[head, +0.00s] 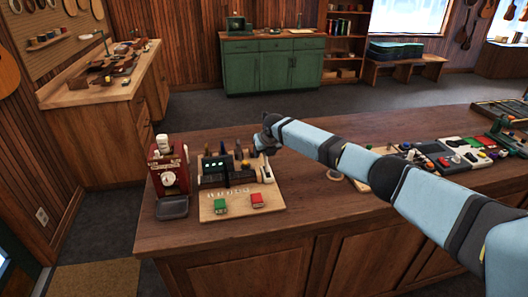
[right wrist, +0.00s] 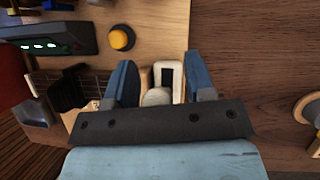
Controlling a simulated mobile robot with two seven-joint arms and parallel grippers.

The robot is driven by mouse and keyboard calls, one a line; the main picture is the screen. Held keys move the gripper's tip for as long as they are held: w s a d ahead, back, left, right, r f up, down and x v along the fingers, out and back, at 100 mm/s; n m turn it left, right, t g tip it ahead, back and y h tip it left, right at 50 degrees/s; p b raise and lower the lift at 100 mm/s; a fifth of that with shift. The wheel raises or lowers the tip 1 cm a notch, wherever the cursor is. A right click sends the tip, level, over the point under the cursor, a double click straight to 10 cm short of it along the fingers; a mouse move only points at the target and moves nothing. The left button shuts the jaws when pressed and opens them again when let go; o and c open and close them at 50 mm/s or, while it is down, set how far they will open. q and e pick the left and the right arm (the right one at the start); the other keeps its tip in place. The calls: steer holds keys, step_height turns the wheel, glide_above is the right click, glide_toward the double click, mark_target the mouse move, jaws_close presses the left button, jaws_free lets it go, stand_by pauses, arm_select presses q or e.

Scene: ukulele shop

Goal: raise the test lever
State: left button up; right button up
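The test lever is a cream knob (right wrist: 157,97) beside a white housing with a dark slot (right wrist: 168,72). The white housing also shows in the head view (head: 267,172) at the right side of the wooden board (head: 240,208). My right gripper (head: 267,146) is over the far right part of the board. In the right wrist view its two blue fingers (right wrist: 163,88) are apart, one on each side of the knob and housing. I cannot tell whether either finger touches the knob. My left gripper is not in view.
An orange button (right wrist: 121,38) and a dark device with green lights (head: 214,165) are left of the lever. A red machine (head: 168,170) stands left.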

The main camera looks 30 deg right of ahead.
steer(key=b+v, duration=0.1)
steer(key=v, duration=1.2)
steer(key=shift+s+r, duration=0.2)
steer(key=shift+r, duration=0.15)
